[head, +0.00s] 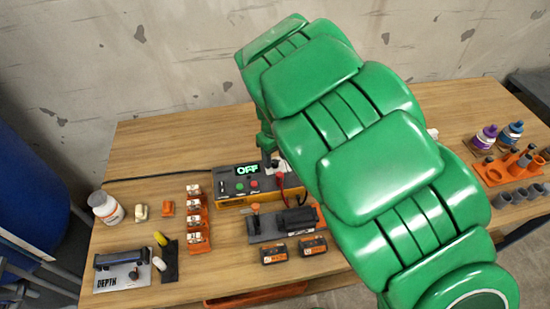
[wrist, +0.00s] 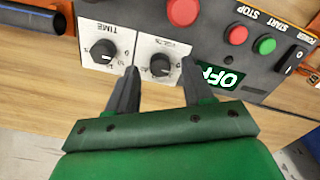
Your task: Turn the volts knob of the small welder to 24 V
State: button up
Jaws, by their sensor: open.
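The small welder (head: 232,201) is an orange and dark grey box on the workbench, and its display (head: 247,170) reads OFF. In the wrist view its panel appears upside down. A round black knob (wrist: 159,66) with a white pointer mark sits on a white dial plate there. Its label is too blurred to read surely; it is beside the knob marked TIME (wrist: 102,49). My gripper (wrist: 160,77) is open, its two dark fingers on either side of the unlabelled-looking knob. I cannot tell whether they touch it. In the head view my green arm hides much of the gripper.
Red (wrist: 237,34) and green (wrist: 264,45) buttons marked STOP and START and a black power switch (wrist: 290,60) sit near the display. A black-and-orange tool block (head: 262,226) and battery-like packs (head: 274,254) lie in front of the welder. Bare bench lies behind it.

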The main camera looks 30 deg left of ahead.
jog(key=shift+f, duration=0.65)
jog(key=shift+c, duration=0.3)
grip_shut()
jog(key=shift+m, duration=0.3)
jog(key=m, duration=0.4)
jog(key=shift+r, duration=0.1)
jog(key=shift+m, duration=2)
